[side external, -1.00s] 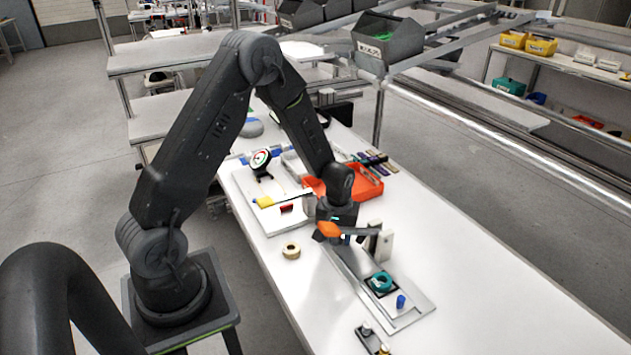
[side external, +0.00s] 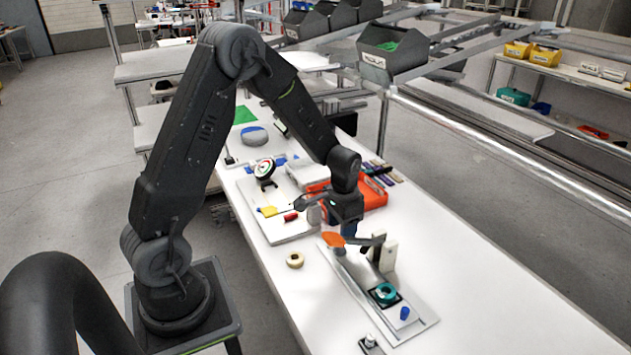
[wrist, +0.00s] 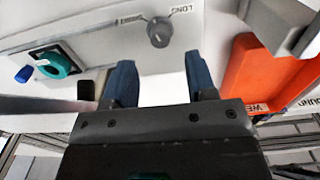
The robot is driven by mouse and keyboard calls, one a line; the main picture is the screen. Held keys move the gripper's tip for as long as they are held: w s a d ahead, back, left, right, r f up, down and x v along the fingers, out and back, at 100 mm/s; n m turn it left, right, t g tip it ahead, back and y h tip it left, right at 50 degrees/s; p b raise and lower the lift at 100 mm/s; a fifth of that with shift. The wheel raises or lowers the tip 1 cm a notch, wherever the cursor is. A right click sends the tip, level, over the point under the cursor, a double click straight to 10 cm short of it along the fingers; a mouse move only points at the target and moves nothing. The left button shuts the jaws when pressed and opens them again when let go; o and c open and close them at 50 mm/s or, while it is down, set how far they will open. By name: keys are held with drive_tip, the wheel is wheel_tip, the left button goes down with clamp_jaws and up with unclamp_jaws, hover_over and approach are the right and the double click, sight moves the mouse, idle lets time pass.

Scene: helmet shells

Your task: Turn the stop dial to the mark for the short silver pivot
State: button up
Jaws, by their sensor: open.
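The stop dial is a round grey knob (wrist: 159,32) on a pale panel in the wrist view. Upside-down labels sit around it; one reads LONG (wrist: 181,10), and the other (wrist: 130,19) is hard to read. I cannot tell where its pointer rests. My gripper (wrist: 161,75) has its two blue fingers apart with nothing between them, and the dial lies beyond the fingertips, untouched. In the side view my gripper (side external: 349,231) hangs over the far end of the fixture plate (side external: 412,327); the dial cannot be made out there. I cannot identify the short silver pivot with certainty.
A teal ring (side external: 384,292) and a blue peg (side external: 404,313) stand on the fixture's near end. A white upright block (side external: 389,256) and an orange part (side external: 333,240) are close to my gripper. An orange tray (side external: 375,195) lies behind. The table's right side is clear.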

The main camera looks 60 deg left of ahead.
wheel_tip(320, 180, up, 8)
drive_tip(key=s+d+r+t, duration=0.4)
drive_tip(key=s+d+r, duration=0.5)
drive_tip(key=s+r, duration=0.2)
drive_tip(key=shift+v, duration=1.05)
drive_tip(key=shift+w, duration=0.1)
drive_tip(key=w+a+f+m+g, duration=0.2)
drive_tip(key=w+a+f+m, duration=0.1)
drive_tip(key=w+a+f, duration=0.3)
drive_tip(key=w+a+f+m+g, duration=0.2)
drive_tip(key=w+a+f+m, duration=0.1)
drive_tip(key=w+f, duration=0.4)
drive_tip(key=f, duration=0.4)
drive_tip(key=s+f, duration=0.1)
drive_tip(key=f, duration=0.9)
drive_tip(key=shift+s+f, duration=0.1)
drive_tip(key=shift+s, duration=0.15)
drive_tip(key=shift+c, duration=0.2)
